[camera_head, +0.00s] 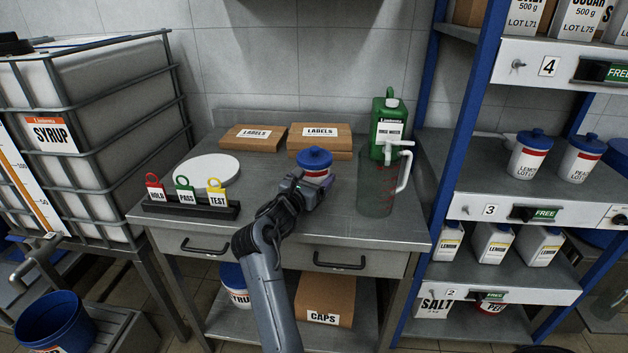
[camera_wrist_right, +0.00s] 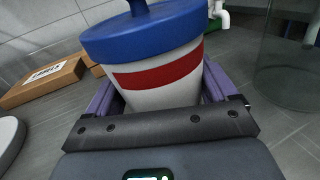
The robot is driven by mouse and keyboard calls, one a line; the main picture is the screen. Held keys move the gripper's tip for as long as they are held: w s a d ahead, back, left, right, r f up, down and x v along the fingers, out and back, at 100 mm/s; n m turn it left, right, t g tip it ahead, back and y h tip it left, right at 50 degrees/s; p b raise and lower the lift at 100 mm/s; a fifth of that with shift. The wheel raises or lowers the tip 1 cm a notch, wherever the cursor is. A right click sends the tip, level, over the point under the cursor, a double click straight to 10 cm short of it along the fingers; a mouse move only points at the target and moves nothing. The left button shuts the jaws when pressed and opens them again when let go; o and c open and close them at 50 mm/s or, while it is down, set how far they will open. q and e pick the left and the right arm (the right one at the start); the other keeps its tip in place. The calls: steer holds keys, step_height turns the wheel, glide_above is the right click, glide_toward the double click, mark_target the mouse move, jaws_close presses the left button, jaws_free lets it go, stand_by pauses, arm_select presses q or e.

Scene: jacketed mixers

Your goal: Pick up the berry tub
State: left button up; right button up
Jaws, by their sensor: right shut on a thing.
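A white tub with a blue knobbed lid and a red band (camera_head: 315,160) is at the middle of the steel workbench (camera_head: 345,222). Its name is not readable, so I cannot confirm that it is the berry tub. My right gripper (camera_head: 316,181) is shut on this tub from the near side. In the right wrist view the tub (camera_wrist_right: 160,72) sits upright between the purple fingers (camera_wrist_right: 160,95), which hide its lower part. I cannot tell whether its base touches the bench. My left gripper is not in view.
A clear jug (camera_head: 376,190) and a green can (camera_head: 388,125) stand close to the right. Two LABELS boxes (camera_head: 253,138) lie behind. A white disc (camera_head: 207,168) and a rack of HOLD, PASS and TEST tags (camera_head: 190,208) are left. Shelving (camera_head: 470,170) with other tubs stands right.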

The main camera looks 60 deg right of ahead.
steer(key=shift+r, duration=0.15)
steer(key=shift+c, duration=1.1)
steer(key=shift+a+r, duration=0.1)
